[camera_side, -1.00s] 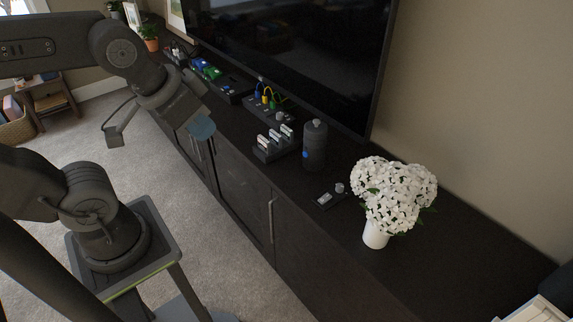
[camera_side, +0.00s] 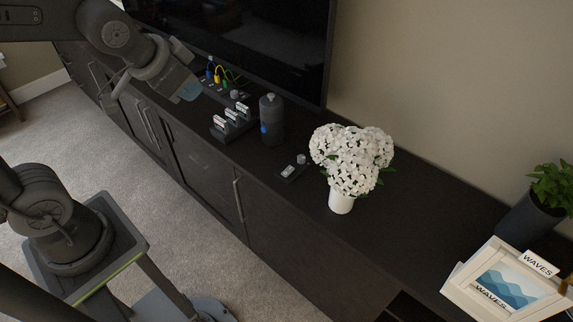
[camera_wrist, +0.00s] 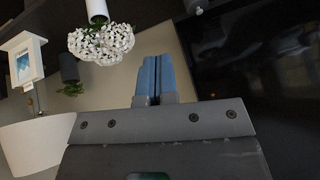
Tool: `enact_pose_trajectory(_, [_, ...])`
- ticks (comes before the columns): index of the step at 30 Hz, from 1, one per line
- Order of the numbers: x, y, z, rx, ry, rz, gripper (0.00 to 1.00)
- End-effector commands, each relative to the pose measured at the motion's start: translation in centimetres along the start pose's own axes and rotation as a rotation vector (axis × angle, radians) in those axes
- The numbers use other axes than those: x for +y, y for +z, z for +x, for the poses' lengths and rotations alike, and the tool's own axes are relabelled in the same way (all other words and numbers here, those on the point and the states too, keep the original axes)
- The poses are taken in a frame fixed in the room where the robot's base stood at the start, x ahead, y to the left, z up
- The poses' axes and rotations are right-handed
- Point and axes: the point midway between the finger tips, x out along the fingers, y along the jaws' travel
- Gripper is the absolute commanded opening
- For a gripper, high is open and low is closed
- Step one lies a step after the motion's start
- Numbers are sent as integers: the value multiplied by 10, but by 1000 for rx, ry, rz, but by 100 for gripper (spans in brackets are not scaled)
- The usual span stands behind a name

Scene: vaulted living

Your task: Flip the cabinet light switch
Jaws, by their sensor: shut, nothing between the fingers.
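A small dark box (camera_side: 294,168) with a pale label and a grey knob lies on the cabinet (camera_side: 390,225), left of the flower vase. A dark block (camera_side: 226,127) with several white-topped upright pieces like switches stands further left. I cannot tell which one is the cabinet light switch, as the labels are too small to read. My gripper (camera_side: 189,91) is left of the block and appears above the cabinet, apart from both. Its blue fingers also show in the wrist view (camera_wrist: 152,79), shut together and empty. Neither box can be made out in the wrist view.
White flowers (camera_side: 352,158) stand in a white vase (camera_side: 341,201). A power strip with coloured plugs (camera_side: 218,80) is behind my gripper. A WAVES frame (camera_side: 505,288) and potted plant (camera_side: 535,215) stand right.

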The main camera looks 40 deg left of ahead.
Motion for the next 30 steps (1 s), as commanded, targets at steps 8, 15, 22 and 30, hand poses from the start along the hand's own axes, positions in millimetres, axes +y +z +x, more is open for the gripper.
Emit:
enact_pose_trajectory(8, [-14,-53,79,87,-51,239,0])
enact_pose_trajectory(15, [-12,-80,156,178,-49,453,0])
enact_pose_trajectory(22, [4,-86,233,280,-6,650,0])
enact_pose_trajectory(30, [32,-68,310,410,77,833,0])
